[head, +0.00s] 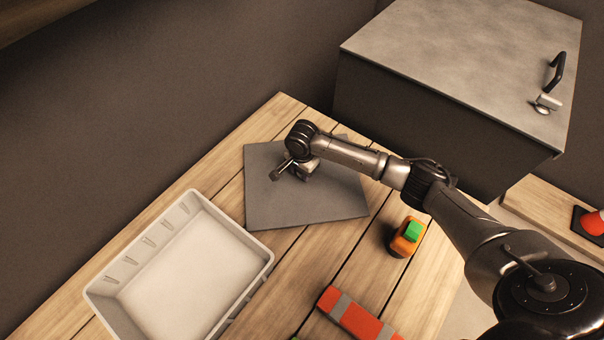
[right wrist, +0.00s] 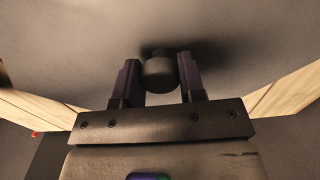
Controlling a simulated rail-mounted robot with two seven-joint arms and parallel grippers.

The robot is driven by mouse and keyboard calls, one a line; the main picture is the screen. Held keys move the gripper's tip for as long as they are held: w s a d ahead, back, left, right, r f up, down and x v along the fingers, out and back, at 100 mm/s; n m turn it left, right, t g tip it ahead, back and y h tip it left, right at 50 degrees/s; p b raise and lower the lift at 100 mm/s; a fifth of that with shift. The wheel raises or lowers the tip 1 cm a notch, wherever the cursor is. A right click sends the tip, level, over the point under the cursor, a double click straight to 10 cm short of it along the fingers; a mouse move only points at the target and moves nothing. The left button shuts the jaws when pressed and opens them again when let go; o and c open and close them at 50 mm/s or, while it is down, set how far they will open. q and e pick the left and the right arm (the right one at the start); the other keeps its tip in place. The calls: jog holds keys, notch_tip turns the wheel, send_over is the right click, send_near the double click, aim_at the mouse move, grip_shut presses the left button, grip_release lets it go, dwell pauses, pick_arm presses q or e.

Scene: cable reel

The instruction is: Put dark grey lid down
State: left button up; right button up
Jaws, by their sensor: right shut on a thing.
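The dark grey lid (head: 315,208) is a flat square panel over the far part of the wooden table. My right gripper (head: 287,171) is above its middle, with the arm reaching in from the right. In the right wrist view, the lid's grey face (right wrist: 237,60) fills the upper part, and its short dark round knob (right wrist: 160,74) sits between the two fingers of the right gripper (right wrist: 158,80). The gripper is shut on this knob. I cannot tell whether the lid touches the table. My left gripper is not in view.
A white open tray (head: 100,292), empty, stands left of the lid. An orange item with a green top (head: 408,238) and a red-orange piece with grey bands (head: 333,300) lie nearer.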

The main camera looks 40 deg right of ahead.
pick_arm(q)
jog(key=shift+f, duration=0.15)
pick_arm(e)
jog(key=shift+f, duration=0.35)
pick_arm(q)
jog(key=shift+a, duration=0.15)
pick_arm(e)
jog(key=o, duration=1)
jog(key=shift+o, duration=0.2)
